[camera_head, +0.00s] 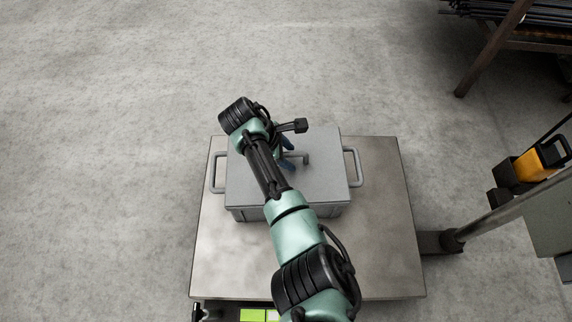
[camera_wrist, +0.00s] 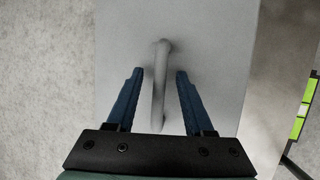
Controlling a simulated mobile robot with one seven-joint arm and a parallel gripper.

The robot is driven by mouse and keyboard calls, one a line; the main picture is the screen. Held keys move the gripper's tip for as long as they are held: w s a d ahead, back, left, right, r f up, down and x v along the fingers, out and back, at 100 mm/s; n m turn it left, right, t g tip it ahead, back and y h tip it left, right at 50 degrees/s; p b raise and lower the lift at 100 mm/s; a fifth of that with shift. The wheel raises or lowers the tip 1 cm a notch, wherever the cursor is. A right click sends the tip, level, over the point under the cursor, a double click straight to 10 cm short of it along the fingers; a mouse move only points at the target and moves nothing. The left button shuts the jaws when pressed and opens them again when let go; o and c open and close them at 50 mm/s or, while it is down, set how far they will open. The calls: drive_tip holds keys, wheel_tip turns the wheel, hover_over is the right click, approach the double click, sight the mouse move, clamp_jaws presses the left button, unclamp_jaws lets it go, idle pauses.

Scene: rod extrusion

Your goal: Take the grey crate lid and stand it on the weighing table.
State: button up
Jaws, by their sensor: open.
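The grey crate lid (camera_head: 318,180) lies flat on top of a grey crate (camera_head: 331,211), which stands on the steel weighing table (camera_head: 240,265). The lid's bar handle is at its middle. In the wrist view the lid (camera_wrist: 210,35) fills the centre, and its handle (camera_wrist: 160,85) runs between my fingers. My gripper (camera_wrist: 158,75) is open, with one blue finger on each side of the handle and a gap on both sides. In the head view my gripper (camera_head: 288,156) is over the lid, and my arm hides part of lid and crate.
The crate has side handles, one at the right (camera_head: 353,167). Bare tabletop lies in front of the crate and to its right. A post (camera_head: 500,214) with a yellow and black device (camera_head: 538,161) stands at the right. A rack of dark rods (camera_head: 515,15) is at the top right.

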clamp_jaws()
drive_tip(key=shift+r, duration=0.15)
idle(0.4)
